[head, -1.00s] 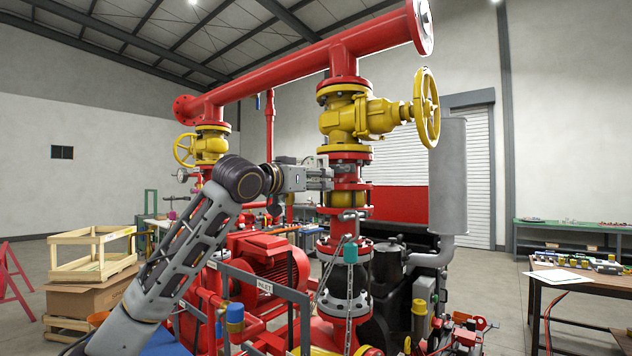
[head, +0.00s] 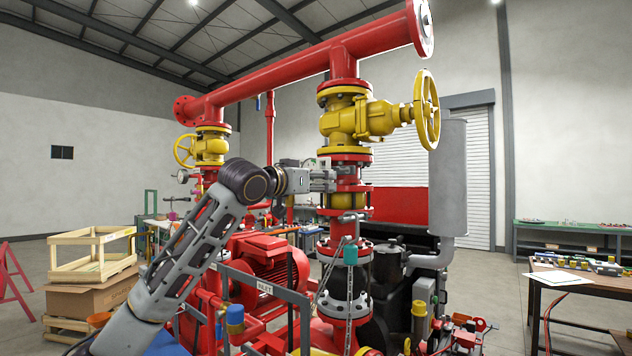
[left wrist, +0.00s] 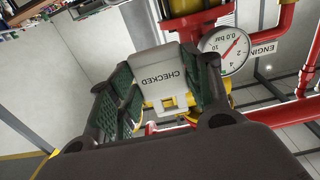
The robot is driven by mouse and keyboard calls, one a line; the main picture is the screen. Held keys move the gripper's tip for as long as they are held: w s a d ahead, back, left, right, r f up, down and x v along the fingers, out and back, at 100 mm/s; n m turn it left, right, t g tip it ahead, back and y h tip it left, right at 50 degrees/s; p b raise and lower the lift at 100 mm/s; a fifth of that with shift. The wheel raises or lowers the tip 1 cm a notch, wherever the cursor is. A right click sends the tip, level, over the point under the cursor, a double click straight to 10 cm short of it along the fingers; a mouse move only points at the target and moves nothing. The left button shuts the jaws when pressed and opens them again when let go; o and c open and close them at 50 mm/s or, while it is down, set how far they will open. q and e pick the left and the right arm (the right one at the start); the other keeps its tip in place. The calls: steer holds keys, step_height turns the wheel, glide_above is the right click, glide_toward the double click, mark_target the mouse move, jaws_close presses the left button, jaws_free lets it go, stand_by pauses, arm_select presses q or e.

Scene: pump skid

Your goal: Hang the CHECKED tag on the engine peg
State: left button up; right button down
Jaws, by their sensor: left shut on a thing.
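My left gripper (head: 328,180) is raised in front of the red and yellow vertical pipe. In the left wrist view its two green-padded fingers are shut on the CHECKED tag (left wrist: 168,80), a pale grey plate with dark lettering that reads upside down there. A white label (left wrist: 264,46) with the letters "ENGIN" shows to the right of the tag, beside a round pressure gauge (left wrist: 226,50). I cannot make out the engine peg itself in either view. My right gripper is not in view.
A red pump motor (head: 268,262) and an INLET label (head: 265,287) lie below the arm. A yellow handwheel (head: 427,107) is up on the right. Wooden crates (head: 92,252) stand at the left and a table (head: 580,279) at the right.

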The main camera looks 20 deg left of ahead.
arm_select(q)
steer(key=shift+p+x, duration=0.45)
steer(key=shift+x, duration=1)
steer(key=shift+w+d+f, duration=0.1)
steer(key=shift+w+d, duration=0.1)
steer(key=shift+w, duration=0.3)
steer(key=shift+p, duration=0.4)
steer(key=shift+w+d+p, duration=0.2)
steer(key=shift+w+p, duration=0.4)
steer(key=shift+x, duration=0.9)
stand_by(0.9)
steer(key=shift+x, duration=0.9)
steer(key=shift+w+d+f, duration=0.1)
steer(key=shift+w+f, duration=0.05)
steer(key=shift+f, duration=0.45)
stand_by(0.6)
